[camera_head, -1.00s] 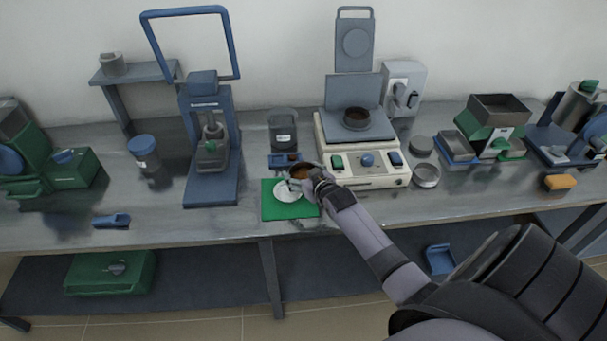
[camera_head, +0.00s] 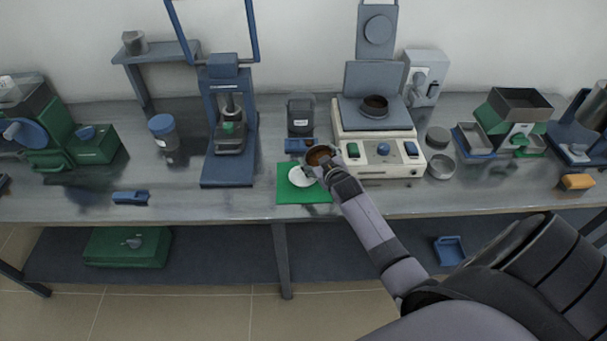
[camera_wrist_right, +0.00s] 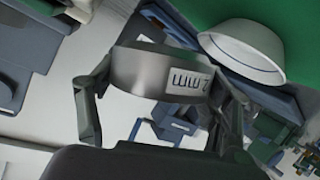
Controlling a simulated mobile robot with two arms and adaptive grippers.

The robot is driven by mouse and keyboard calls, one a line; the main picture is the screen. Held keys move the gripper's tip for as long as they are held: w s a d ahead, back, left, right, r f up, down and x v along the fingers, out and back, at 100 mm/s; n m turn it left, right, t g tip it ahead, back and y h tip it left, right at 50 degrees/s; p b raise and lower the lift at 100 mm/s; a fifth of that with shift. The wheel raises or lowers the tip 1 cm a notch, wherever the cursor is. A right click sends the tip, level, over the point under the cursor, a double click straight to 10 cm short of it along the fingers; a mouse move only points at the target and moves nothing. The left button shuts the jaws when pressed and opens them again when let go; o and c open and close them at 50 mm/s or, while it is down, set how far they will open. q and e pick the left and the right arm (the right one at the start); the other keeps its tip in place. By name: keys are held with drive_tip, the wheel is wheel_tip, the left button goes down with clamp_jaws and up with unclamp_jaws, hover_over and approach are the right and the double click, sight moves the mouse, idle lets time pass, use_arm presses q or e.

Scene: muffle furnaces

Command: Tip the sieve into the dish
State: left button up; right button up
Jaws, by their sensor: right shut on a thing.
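My right gripper (camera_head: 328,172) is shut on the sieve (camera_head: 320,155), a round metal ring with brown material inside. In the right wrist view the sieve (camera_wrist_right: 160,72) sits between the two fingers and bears a label reading "2 mm". The white dish (camera_head: 301,177) lies on a green mat (camera_head: 290,194); the dish also shows in the right wrist view (camera_wrist_right: 242,52), beside the sieve. In the head view the sieve is at the dish's upper right, partly over it, and looks about level. My left gripper is not in view.
A dark container (camera_head: 301,115) and small blue block (camera_head: 297,145) are behind the mat. A blue press (camera_head: 230,120) stands left.

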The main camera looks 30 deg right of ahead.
drive_tip(key=shift+a+r, duration=0.1)
drive_tip(key=shift+r, duration=0.1)
drive_tip(key=shift+n+h, duration=0.4)
drive_tip(key=shift+n, duration=0.2)
drive_tip(key=shift+a+r, duration=0.1)
drive_tip(key=shift+r, duration=0.1)
drive_tip(key=shift+f+n+h+b, duration=0.1)
drive_tip(key=shift+n+h+b, duration=0.3)
drive_tip(key=shift+n+b, duration=0.15)
drive_tip(key=shift+a+r, duration=0.15)
drive_tip(key=shift+r, duration=0.05)
